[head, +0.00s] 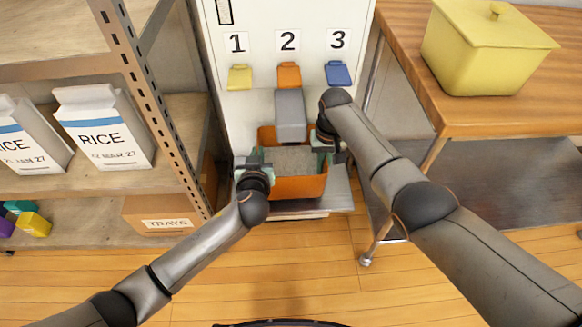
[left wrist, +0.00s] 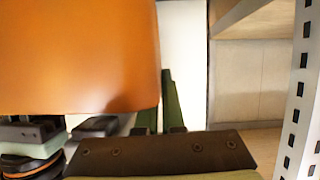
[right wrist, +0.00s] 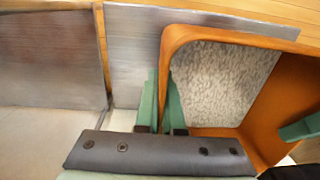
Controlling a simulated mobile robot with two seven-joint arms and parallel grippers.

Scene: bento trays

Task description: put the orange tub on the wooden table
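The orange tub (head: 298,187) is at the foot of the white dispenser, below its grey chute, with a pale grainy fill (right wrist: 215,80) inside. My left gripper (head: 252,160) is at its left wall, with fingers close together; in the left wrist view the tub (left wrist: 80,55) partly hides one finger. My right gripper (head: 325,140) is at the right wall; in the right wrist view its fingers (right wrist: 162,105) straddle the rim. Both look shut on the tub. Whether its base touches the metal ledge is unclear. The wooden table (head: 410,60) is at the right.
A yellow lidded tub (head: 470,65) stands on the table, with bare wood to its left. The dispenser (head: 290,15) has yellow, orange and blue levers under 1, 2, 3. Rice bags (head: 105,130) stand on the left shelf. A metal lower shelf (head: 480,175) is under the table.

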